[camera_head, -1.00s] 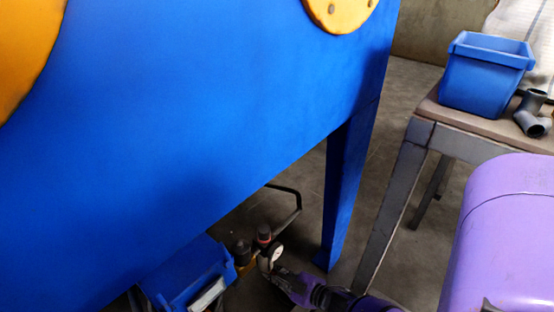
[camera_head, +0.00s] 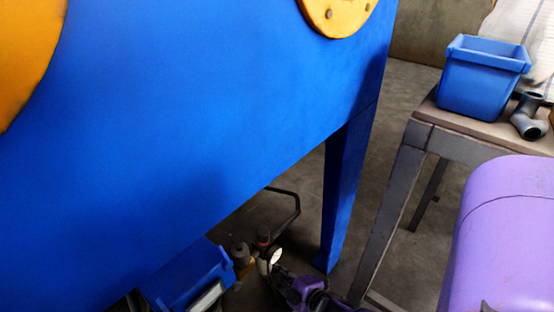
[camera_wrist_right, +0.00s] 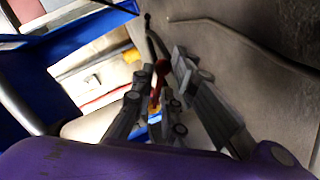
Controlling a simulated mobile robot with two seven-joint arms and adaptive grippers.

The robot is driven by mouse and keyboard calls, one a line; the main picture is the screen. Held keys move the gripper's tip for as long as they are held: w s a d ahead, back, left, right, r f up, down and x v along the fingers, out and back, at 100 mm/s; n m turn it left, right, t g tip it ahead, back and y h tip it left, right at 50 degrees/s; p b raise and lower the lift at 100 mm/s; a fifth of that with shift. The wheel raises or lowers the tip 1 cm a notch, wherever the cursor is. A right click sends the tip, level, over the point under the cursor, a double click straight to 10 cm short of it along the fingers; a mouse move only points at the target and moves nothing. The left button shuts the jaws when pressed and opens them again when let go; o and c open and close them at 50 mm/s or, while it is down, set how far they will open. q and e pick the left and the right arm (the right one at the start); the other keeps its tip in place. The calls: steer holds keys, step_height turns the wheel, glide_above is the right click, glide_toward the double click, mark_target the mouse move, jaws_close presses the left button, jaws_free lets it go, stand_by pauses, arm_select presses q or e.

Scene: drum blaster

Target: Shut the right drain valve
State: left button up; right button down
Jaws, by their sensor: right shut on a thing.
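The right drain valve is low under the big blue drum blaster (camera_head: 190,130). Its red handle (camera_wrist_right: 160,70) shows between the fingers of my right gripper (camera_wrist_right: 163,88) in the wrist view. The jaws are closed on this handle. The valve's body and exact handle angle are mostly hidden by the fingers. My left gripper is not seen.
A blue bin (camera_head: 188,279) stands left of the fittings under the machine. A blue leg (camera_head: 343,195) stands close on the right. A table (camera_head: 465,146) with a blue bucket (camera_head: 482,80) and a grey pipe elbow (camera_head: 529,115) is farther right. A bent dark pipe (camera_head: 297,205) rises behind.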

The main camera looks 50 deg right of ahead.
steer(key=shift+d+r+n+t+h+b, duration=0.1)
steer(key=shift+r+n+t+h+b, duration=0.35)
steer(key=shift+n, duration=0.8)
steer(key=shift+d+r+n+t+h+b, duration=0.15)
steer(key=shift+r+n+h, duration=0.45)
steer(key=shift+n, duration=0.65)
steer(key=shift+a+f, duration=0.1)
steer(key=c, duration=1.9)
jaws_free()
steer(key=shift+c, duration=0.2)
